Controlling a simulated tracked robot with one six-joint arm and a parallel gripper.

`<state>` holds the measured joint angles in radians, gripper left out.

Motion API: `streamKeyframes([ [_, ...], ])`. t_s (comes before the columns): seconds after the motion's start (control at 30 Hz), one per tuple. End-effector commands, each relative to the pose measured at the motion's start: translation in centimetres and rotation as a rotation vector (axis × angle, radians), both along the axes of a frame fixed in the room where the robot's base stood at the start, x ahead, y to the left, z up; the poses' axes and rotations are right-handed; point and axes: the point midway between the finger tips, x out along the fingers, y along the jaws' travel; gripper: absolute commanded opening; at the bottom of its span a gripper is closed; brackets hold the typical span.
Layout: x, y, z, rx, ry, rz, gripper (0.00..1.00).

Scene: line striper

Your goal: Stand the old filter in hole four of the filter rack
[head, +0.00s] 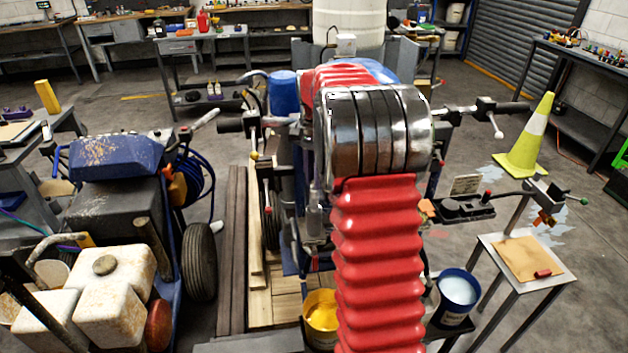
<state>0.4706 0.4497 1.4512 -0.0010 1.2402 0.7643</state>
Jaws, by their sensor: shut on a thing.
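My own arm, with its red ribbed sleeve and shiny metal rings, fills the middle of the head view. My gripper is hidden behind it, so I cannot see its fingers or what they hold. I cannot make out the old filter. A dark holder with round openings (465,207) shows right of my arm, beside the machine. I cannot tell whether it is the filter rack or which opening is hole four.
A blue-and-white machine with a wheel (199,262) stands at left. A yellow paint bucket (321,312) and a blue bucket (457,290) flank my arm. A small table (553,284) stands at right, near a traffic cone (527,140). Floor shows between them.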

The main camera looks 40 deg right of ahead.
Motion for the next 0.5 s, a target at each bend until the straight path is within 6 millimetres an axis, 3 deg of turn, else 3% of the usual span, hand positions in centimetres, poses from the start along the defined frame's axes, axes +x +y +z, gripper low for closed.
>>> streamKeyframes([
  [0.5, 0.0, 0.0, 1.9, -0.001, -0.001, 0.000, 0.00],
])
